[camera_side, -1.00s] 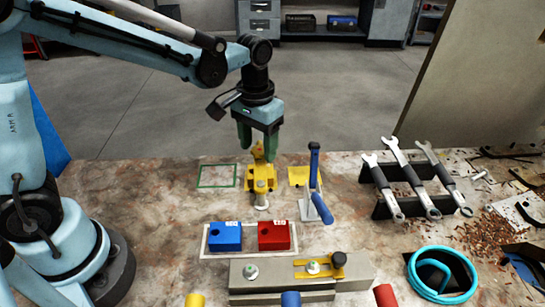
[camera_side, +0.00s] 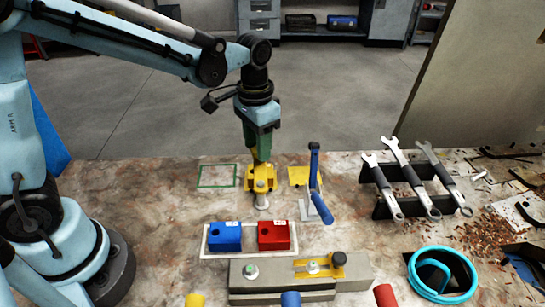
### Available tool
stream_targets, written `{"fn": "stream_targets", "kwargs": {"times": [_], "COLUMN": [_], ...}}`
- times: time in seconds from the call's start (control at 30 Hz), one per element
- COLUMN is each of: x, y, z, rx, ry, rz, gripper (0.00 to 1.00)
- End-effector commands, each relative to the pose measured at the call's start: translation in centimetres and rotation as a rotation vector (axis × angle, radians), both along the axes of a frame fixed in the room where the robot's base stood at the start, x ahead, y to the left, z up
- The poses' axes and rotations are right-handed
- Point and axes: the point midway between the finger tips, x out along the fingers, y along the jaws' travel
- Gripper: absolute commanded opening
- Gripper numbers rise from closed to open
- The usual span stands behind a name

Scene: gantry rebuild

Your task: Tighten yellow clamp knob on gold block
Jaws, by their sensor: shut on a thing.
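The yellow clamp (camera_side: 262,183) stands on the bench near the middle, with a round metal fitting at its front foot. My gripper (camera_side: 261,150) points straight down above it, with its green fingers closed at the clamp's yellow top. The knob itself is mostly hidden between the fingers. A yellow-gold plate (camera_side: 299,176) lies on the bench just right of the clamp. I cannot tell which piece is the gold block.
A blue-handled toggle lever (camera_side: 315,175) stands close on the right. Blue (camera_side: 225,236) and red (camera_side: 273,236) blocks sit in a white tray in front. A wrench rack (camera_side: 415,200) is farther right. A green square outline (camera_side: 217,176) on the left is empty.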

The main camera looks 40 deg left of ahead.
Motion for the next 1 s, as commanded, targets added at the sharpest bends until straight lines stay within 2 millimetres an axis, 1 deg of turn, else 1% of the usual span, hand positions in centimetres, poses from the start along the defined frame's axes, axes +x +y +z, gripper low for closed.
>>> {"fn": "stream_targets", "kwargs": {"times": [0.1, 0.2, 0.53, 0.57, 0.63, 0.67, 1.0], "x": [0.00, -0.01, -0.01, -0.01, -0.02, -0.02, 0.01], "y": [-0.05, -0.04, -0.06, -0.06, -0.05, -0.04, 0.02], "z": [0.06, 0.07, 0.09, 0.09, 0.08, 0.08, 0.31], "rx": [-0.003, -0.003, -0.004, -0.004, -0.003, -0.003, -0.001], "ry": [0.002, 0.002, 0.002, 0.002, 0.002, 0.002, 0.000], "rz": [-0.086, -0.126, -0.136, -0.136, -0.136, -0.136, -0.134], "gripper": [0.13, 0.13, 0.13, 0.48, 0.58, 0.60, 0.60]}}
